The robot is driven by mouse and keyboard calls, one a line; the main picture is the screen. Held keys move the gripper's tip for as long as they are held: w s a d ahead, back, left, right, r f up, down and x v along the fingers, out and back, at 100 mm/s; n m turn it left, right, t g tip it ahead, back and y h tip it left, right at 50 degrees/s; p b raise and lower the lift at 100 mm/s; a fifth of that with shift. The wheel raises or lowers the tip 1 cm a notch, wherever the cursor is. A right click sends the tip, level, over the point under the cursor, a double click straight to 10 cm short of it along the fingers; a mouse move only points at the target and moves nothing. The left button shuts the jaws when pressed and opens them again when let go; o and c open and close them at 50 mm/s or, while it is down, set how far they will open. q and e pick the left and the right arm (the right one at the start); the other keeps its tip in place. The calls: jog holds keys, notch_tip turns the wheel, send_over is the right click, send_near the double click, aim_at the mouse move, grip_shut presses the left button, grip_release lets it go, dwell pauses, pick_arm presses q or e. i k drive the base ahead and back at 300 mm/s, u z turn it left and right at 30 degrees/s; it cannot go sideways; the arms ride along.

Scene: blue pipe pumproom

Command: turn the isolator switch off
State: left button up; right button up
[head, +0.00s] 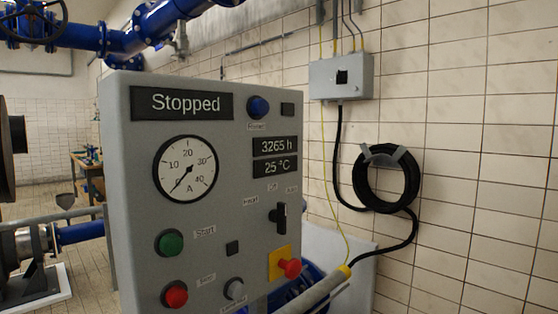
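A grey control panel (215,115) fills the middle of the head view, and its display (182,103) reads "Stopped". A red knob on a yellow plate (279,262) sits at its lower right. Above that is a black selector handle (281,216), standing about upright, with small blurred labels around it; one seems to read "Off". No readable label shows which of these is the isolator switch. Neither of my grippers is in view.
The panel also has a gauge (186,169), a green button (170,243), a red button (175,295) and a blue lamp (258,107). A coiled black cable (387,178) hangs on the wall. A grey tube (322,291) passes at the panel's lower right.

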aim_at(339, 77)
jog(key=z, duration=1.4)
jog(key=i, duration=2.85)
jog(key=u, duration=3.05)
jog(key=i, duration=0.6)
jog(key=u, duration=0.05)
